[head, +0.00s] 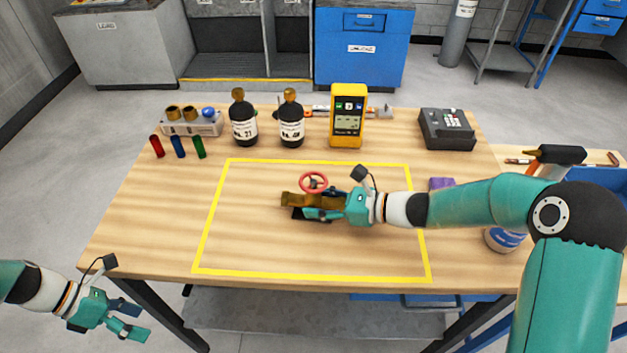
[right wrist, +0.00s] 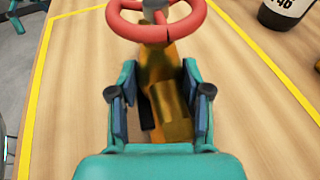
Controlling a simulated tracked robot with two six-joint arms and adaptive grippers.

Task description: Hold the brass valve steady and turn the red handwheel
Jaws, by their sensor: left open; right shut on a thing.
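The brass valve (head: 294,199) lies on the wooden table inside the yellow taped rectangle. Its red handwheel (head: 313,182) stands on top of the body. My right gripper (head: 318,213) is shut on the valve body from the right; the arm hides part of the valve. In the right wrist view the brass body (right wrist: 172,108) sits between the two fingers (right wrist: 163,110), and the red handwheel (right wrist: 157,22) is just beyond them, clear of the fingers. My left gripper (head: 132,320) is open and empty, off the table's front left corner, well away from the valve.
Two dark bottles (head: 244,125), a yellow meter (head: 347,118) and a dark device (head: 446,130) stand at the back. Several coloured cylinders (head: 178,147) lie at the back left. A blue bin (head: 598,190) is at the right. The left part of the taped area is free.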

